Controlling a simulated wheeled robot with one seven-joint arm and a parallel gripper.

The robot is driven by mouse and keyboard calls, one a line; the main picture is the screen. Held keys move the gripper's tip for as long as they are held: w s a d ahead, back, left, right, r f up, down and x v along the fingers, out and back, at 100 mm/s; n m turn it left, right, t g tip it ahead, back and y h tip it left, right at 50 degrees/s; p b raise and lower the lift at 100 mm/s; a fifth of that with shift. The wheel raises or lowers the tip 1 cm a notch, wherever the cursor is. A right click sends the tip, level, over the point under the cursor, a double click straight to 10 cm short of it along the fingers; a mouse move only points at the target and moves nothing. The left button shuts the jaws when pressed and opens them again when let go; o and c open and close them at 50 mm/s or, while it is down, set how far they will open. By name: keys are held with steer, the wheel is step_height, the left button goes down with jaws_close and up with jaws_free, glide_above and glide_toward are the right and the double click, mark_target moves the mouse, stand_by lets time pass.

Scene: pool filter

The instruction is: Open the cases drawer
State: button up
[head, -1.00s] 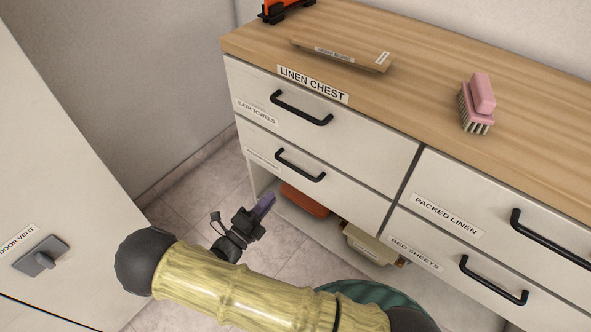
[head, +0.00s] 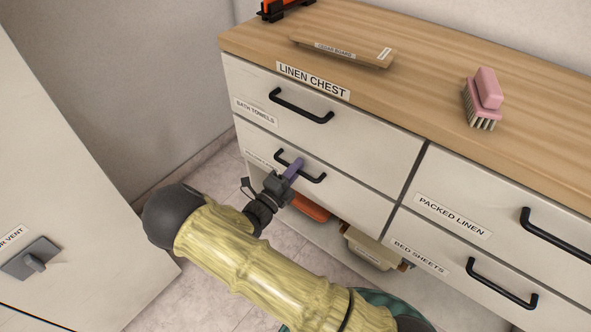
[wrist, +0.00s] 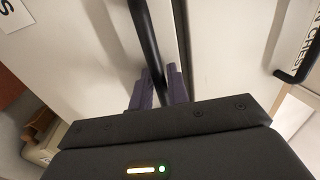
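The lower left drawer of the linen chest (head: 345,190) has a small label (head: 262,160), partly hidden and too blurred to read fully. I cannot confirm that it is the cases drawer. Its front looks flush with the chest. My gripper (head: 293,169) is at its black bar handle (head: 316,178). In the wrist view, the purple fingers (wrist: 160,88) lie on either side of the handle bar (wrist: 146,35), with little gap. Whether they press on it cannot be told.
The bath towels drawer (head: 330,125) is above and looks shut. The packed linen (head: 490,215) and bed sheets (head: 435,262) drawers are to the right. An orange item (head: 312,208) and a beige box (head: 368,246) lie beneath. A door (head: 60,150) stands at left.

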jaws_close()
steer(key=shift+s+a, duration=0.1)
